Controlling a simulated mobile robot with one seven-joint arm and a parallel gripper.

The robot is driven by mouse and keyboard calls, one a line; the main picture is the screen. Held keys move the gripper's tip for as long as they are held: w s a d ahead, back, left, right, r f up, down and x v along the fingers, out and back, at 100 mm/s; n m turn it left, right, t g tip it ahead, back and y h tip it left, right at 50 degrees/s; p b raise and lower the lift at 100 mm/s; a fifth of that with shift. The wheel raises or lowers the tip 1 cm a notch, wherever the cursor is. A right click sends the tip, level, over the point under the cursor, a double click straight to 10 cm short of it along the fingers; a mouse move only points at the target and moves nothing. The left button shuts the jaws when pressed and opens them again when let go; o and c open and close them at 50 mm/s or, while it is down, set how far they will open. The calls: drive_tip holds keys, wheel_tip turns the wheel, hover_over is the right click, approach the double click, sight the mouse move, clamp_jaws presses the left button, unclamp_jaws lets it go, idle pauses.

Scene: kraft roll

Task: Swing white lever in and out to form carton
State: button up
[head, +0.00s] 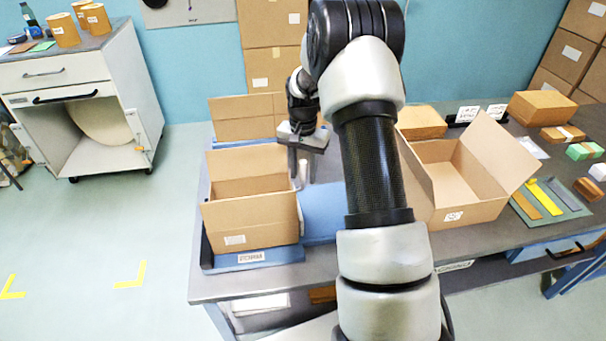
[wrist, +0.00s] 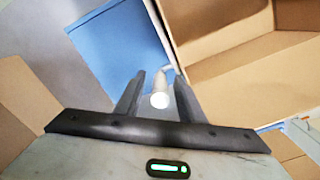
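My gripper (head: 302,172) points down over the table beside the carton on the left. Its two fingers are apart. The white lever (wrist: 160,99) stands between the fingertips in the wrist view (wrist: 157,90), with a gap on each side, so it does not look gripped. In the head view only a small pale part of the lever (head: 303,171) shows between the fingers. The open brown carton (head: 250,222) sits upright in a blue fixture (head: 255,258), its top open and its back panel raised. A blue plate (head: 321,213) lies to its right, partly behind my arm.
Another brown carton (head: 240,106) stands behind on blue. A larger open carton (head: 455,205) with raised flaps is right of my arm. Yellow, brown and grey strips (head: 548,200) lie on the right table. A white cabinet (head: 85,100) stands left, with open floor before it.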

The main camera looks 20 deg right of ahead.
drive_tip(key=shift+f, duration=0.5)
drive_tip(key=shift+c, duration=0.2)
clamp_jaws()
